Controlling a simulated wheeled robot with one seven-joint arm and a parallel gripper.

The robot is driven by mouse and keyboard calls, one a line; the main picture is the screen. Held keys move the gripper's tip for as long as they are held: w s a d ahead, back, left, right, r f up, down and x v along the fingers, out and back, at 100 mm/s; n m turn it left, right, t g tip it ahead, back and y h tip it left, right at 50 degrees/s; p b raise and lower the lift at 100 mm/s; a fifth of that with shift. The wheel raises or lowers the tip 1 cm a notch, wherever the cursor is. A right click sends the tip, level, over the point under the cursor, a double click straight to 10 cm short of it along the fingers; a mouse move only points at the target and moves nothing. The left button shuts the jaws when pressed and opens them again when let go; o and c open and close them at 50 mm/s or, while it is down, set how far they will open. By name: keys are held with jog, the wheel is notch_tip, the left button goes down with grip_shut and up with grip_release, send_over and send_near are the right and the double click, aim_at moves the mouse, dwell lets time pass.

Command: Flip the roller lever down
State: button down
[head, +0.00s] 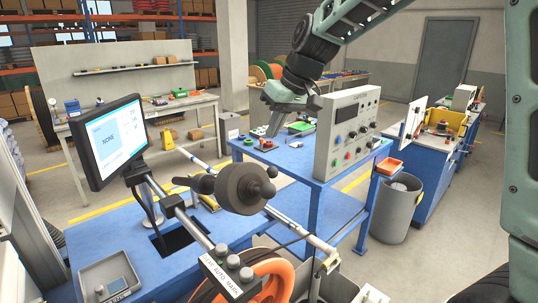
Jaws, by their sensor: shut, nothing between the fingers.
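A dark grey roller (240,189) sits on metal rails above the blue machine table, at the middle of the view. A small lever with round black knobs (270,173) sticks out at the roller's right end, one knob up and one at the side. I cannot tell for sure that it is the roller lever. My gripper (273,134) is shut and empty, pointing down. In the picture it is above and right of the roller, apart from it, in front of the blue bench. The exact depth between them is hard to tell.
A monitor (108,140) stands on the left. A button box (232,271) and an orange wheel (265,284) are at the front. A grey control panel (347,130) stands on the blue bench (318,176) behind. A grey bin (397,208) is on the right.

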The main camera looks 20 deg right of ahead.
notch_tip(320, 180, down, 8)
jog(key=a+p, duration=0.1)
jog(key=p, duration=0.1)
jog(key=shift+a, duration=0.25)
jog(key=shift+f, duration=0.1)
